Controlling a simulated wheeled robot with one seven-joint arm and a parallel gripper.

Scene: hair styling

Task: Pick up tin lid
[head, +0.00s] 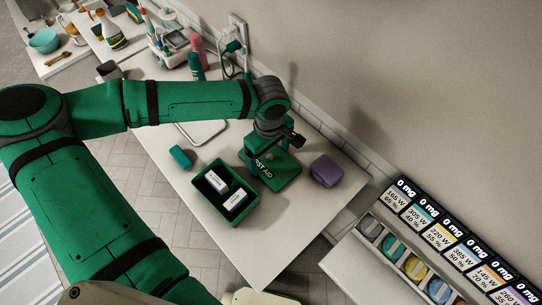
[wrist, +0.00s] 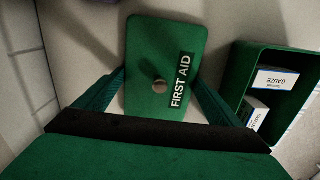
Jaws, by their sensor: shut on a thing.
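The tin lid is a flat green rectangle with white FIRST AID lettering (head: 284,174). It lies to the right of the open green tin (head: 247,213) in the head view. In the wrist view the lid (wrist: 160,45) fills the middle and has a small round knob. My gripper (wrist: 158,80) has a finger at each side of the lid and is shut on it. In the head view my gripper (head: 266,152) is over the lid and partly hides it. I cannot tell whether the lid touches the table. The tin also shows in the wrist view (wrist: 240,62), at the right.
The tin holds white boxes, one marked GAUZE (wrist: 277,78). On the white table (head: 262,245) are a purple case (head: 325,171) to the right and a teal block (head: 180,157) to the left. Bottles (head: 196,66) stand behind, near the wall. A rack of round tins (head: 393,248) is at lower right.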

